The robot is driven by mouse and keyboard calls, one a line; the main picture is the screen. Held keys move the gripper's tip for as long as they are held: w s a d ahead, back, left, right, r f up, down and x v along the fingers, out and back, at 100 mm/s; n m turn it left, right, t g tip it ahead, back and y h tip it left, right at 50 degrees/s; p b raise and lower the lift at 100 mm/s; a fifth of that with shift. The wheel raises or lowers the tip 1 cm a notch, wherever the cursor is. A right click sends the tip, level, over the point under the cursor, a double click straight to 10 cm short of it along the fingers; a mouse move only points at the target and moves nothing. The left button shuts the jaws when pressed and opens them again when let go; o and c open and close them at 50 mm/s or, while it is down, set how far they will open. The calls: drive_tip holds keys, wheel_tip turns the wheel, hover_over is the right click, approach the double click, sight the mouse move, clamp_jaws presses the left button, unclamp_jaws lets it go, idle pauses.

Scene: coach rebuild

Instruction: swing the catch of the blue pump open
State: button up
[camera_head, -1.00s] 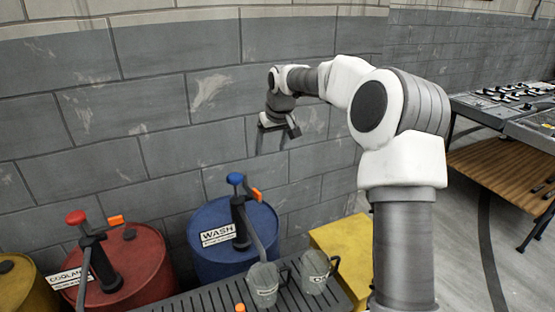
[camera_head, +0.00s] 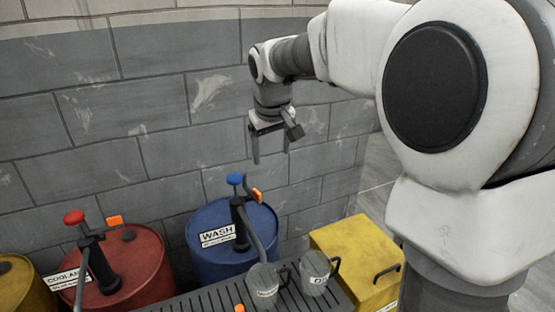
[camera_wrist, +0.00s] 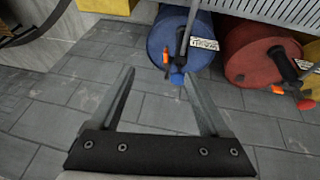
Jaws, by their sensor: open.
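The blue pump (camera_head: 236,182) stands on the blue WASH drum (camera_head: 205,265), with a blue knob on top and a dark post. Its orange catch (camera_head: 256,195) sticks out to the right of the post. My gripper (camera_head: 270,158) is open and empty, in the air above and a little right of the pump, apart from it. In the wrist view my gripper (camera_wrist: 157,76) has its two fingers spread wide.
A red COOLANT drum (camera_head: 148,268) with a red-knobbed pump (camera_head: 75,218) stands at left. Two grey cups (camera_head: 316,267) stand on a slatted rack (camera_head: 205,300) in front. A yellow box (camera_head: 350,245) is at right. A block wall (camera_head: 120,130) rises behind.

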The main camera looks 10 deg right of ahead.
drive_tip(key=shift+s+r, duration=0.15)
drive_tip(key=shift+s, duration=0.8)
drive_tip(key=shift+s+r, duration=0.2)
drive_tip(key=shift+s, duration=0.7)
drive_tip(key=shift+s+r, duration=0.15)
drive_tip(key=shift+s, duration=0.8)
drive_tip(key=shift+w+f, duration=0.1)
drive_tip(key=c, duration=0.3)
drive_tip(key=w+a+f, duration=0.1)
drive_tip(key=w+f, duration=0.1)
drive_tip(key=w+a+f+h, duration=0.1)
drive_tip(key=w+f, duration=0.1)
drive_tip(key=w+a+f+h, duration=0.1)
drive_tip(key=w+f, duration=0.1)
drive_tip(key=f, duration=0.1)
drive_tip(key=shift+w+a, duration=0.3)
clamp_jaws()
drive_tip(key=w+a+f+t, duration=0.2)
drive_tip(key=w+a+f, duration=0.3)
drive_tip(key=a+f, duration=0.2)
drive_tip(key=p, duration=0.2)
approach(254, 198)
drive_tip(key=shift+n+h, duration=0.3)
drive_tip(key=shift+h, duration=0.1)
drive_tip(key=shift+a+x, duration=0.25)
drive_tip(key=shift+x, duration=1.05)
drive_tip(key=shift+a+x, duration=0.2)
drive_tip(key=shift+x, duration=1.1)
